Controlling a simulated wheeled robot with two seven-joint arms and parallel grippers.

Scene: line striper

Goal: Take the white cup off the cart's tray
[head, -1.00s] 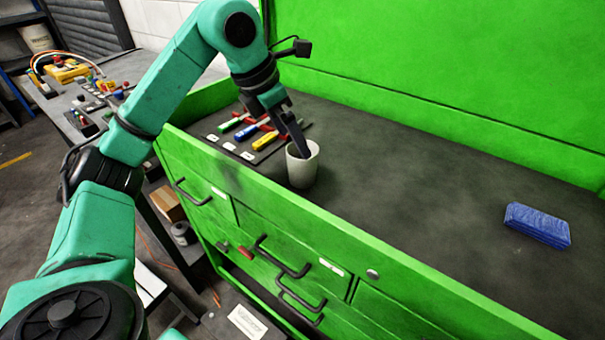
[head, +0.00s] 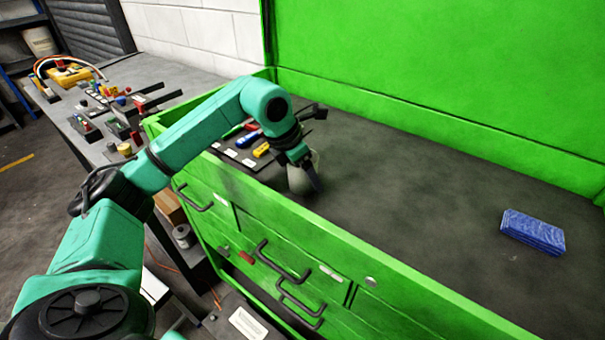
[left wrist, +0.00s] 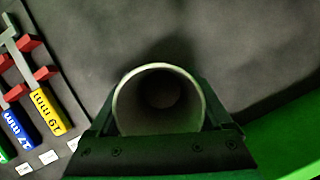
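The white cup (head: 299,182) stands upright on the dark cart top, near the front wall. My left gripper (head: 304,178) is down at the cup, and one dark finger covers part of its side. In the left wrist view I look into the empty-looking cup (left wrist: 160,98) from above. The fingers (left wrist: 160,112) lie on its left and right sides, close against the wall. I cannot tell whether they press on it. My right gripper is out of view.
The green cart wall (head: 330,240) rises along the front. Left of the cup lies a tool holder with colored-handled tools, one yellow (left wrist: 46,110). A blue pad (head: 533,232) lies far right; the dark surface between is clear. A cluttered bench stands left.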

